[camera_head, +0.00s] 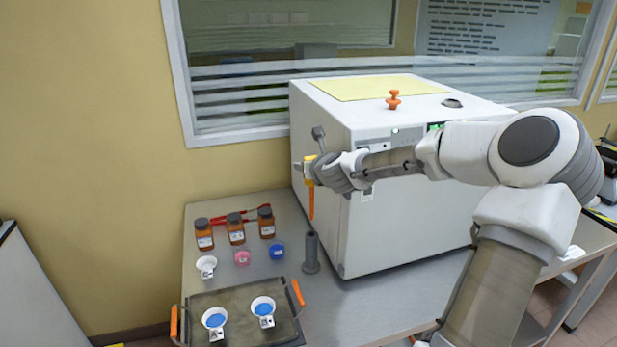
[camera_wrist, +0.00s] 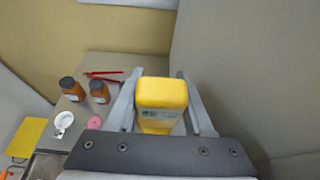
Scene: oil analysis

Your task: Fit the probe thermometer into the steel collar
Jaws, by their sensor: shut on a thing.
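My gripper (camera_head: 311,172) is shut on the probe thermometer (camera_head: 311,203), holding it by its yellow head with the orange-looking stem hanging about upright. In the wrist view the yellow head (camera_wrist: 162,98) sits between the two grey fingers (camera_wrist: 160,100); the stem is hidden there. The steel collar (camera_head: 311,254) is a grey upright tube on a wider foot, standing on the bench close to the white cabinet. The stem's tip is above the collar in the head view, with a small gap between them. The collar does not show clearly in the wrist view.
The white cabinet (camera_head: 400,225) stands close on the right. Amber bottles (camera_head: 236,228), a pink cup (camera_head: 242,258), a blue cup (camera_head: 277,251) and a white cup (camera_head: 206,266) are left of the collar. A tray (camera_head: 240,296) with orange handles lies in front.

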